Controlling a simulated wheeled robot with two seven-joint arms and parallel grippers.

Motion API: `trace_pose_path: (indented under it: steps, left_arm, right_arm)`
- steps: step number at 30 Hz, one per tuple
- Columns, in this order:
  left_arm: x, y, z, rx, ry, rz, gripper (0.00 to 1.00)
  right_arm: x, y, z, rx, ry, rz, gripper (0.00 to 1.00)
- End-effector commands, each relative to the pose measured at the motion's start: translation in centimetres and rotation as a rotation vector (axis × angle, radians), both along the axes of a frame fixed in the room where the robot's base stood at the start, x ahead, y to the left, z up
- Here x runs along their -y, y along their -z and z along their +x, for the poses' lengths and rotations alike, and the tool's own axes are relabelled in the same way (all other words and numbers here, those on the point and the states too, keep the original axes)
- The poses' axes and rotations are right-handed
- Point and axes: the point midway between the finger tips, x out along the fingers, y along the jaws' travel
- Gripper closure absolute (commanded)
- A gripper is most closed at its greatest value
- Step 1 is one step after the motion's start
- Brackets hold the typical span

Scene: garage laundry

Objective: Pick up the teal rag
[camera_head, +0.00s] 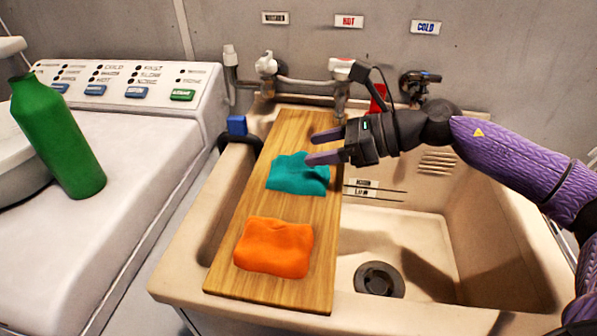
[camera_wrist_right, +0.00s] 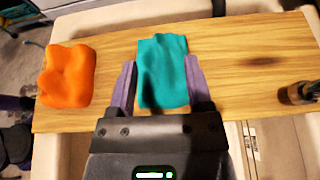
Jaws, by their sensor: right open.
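The teal rag (camera_head: 296,176) lies on a wooden board (camera_head: 243,229) laid across the sink. My right gripper (camera_head: 309,147) comes in from the right, with its purple fingers open over the far right part of the rag. I cannot tell how high the fingertips are above the board. My left gripper is not in view.
An orange rag (camera_head: 274,247) lies on the board nearer to me. The faucet (camera_head: 340,88) stands behind the board. The open sink basin (camera_head: 410,235) is to the right.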

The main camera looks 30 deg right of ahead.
Motion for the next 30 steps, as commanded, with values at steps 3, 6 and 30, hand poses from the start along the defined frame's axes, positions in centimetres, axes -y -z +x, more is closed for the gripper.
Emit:
trace_pose_path:
  steps: [3, 6, 30]
  left_arm:
    - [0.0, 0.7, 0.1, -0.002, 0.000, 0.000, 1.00]
    - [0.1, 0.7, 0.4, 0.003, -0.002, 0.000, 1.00]
    - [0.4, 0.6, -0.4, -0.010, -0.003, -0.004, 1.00]
  right_arm:
    - [-1.7, 1.6, 1.3, 0.002, -0.004, 0.004, 0.35]
    - [-2.7, 2.0, 2.1, 0.002, -0.002, 0.004, 0.35]
    - [-2.9, 2.2, 2.2, 0.000, -0.001, 0.000, 1.00]
